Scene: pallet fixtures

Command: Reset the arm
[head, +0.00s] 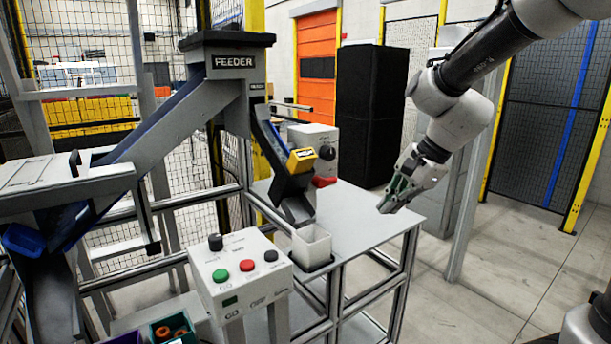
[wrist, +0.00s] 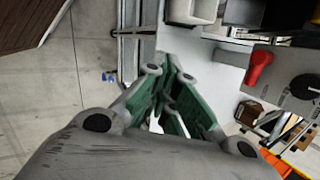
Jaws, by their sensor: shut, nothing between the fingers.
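My gripper (head: 389,207) hangs at the end of my arm in the head view, above the right edge of the grey table (head: 362,221). It points down and to the left. Its green-padded fingers also show in the wrist view (wrist: 168,72), close together with nothing held. The table top lies below and beyond the fingers in the wrist view (wrist: 205,75).
A control box (head: 240,275) with green and red buttons is nearer. Open floor (head: 510,270) lies right of the table.

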